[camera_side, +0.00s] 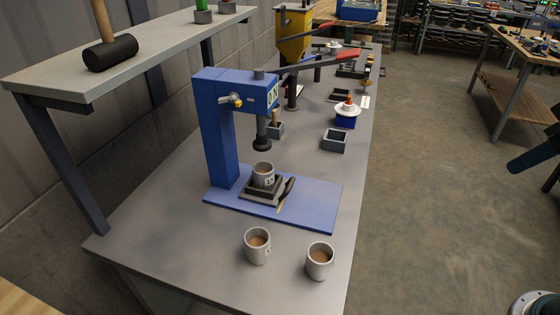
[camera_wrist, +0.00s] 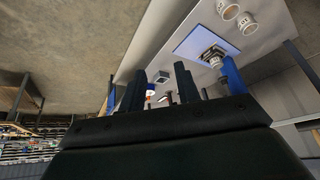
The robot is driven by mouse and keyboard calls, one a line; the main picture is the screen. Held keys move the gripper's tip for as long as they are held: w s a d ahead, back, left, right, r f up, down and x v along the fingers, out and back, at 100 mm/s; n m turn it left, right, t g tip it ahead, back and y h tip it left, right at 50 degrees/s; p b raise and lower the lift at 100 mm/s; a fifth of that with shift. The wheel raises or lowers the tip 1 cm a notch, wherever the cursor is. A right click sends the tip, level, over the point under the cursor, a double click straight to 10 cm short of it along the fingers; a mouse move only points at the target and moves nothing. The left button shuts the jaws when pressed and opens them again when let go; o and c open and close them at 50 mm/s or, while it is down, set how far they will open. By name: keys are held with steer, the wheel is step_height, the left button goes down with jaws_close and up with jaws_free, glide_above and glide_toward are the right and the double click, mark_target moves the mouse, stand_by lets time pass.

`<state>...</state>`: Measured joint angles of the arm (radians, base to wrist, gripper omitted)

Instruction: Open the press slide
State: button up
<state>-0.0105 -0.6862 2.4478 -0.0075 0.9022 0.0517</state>
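The blue press (camera_side: 217,130) stands on the grey bench, with its black ram (camera_side: 262,146) above the slide. The press slide (camera_side: 255,193) is a dark plate on the blue base, with a black handle (camera_side: 288,187) on its right side. A grey cup with brown contents (camera_side: 264,173) sits on the slide, below the ram and apart from it. The wrist view also shows the blue base (camera_wrist: 190,45) and the cup (camera_wrist: 215,62). My gripper (camera_wrist: 160,80) has its dark fingers apart with nothing between them, away from the press.
Two similar cups (camera_side: 257,246) (camera_side: 319,261) stand on the front of the bench. A shelf with a mallet (camera_side: 110,50) overhangs the left. The right floor is open.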

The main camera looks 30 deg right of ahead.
steer(key=w+a+r+m, duration=0.2)
steer(key=w+a+r, duration=0.1)
steer(key=w, duration=0.8)
steer(key=m+g+y, duration=0.2)
steer(key=m+g, duration=0.2)
steer(key=m, duration=0.3)
glide_above(292, 182)
steer(key=s+d, duration=0.2)
steer(key=s+d+x, duration=0.1)
steer(key=x, duration=0.7)
steer(key=s+d+f+x, duration=0.1)
steer(key=d+x, duration=0.1)
steer(key=x, duration=0.6)
steer(key=shift+s+a+r, duration=0.1)
steer(key=shift+r, duration=0.05)
steer(key=x, duration=1.3)
steer(key=shift+f, duration=0.4)
steer(key=shift+d, duration=0.2)
jaws_close()
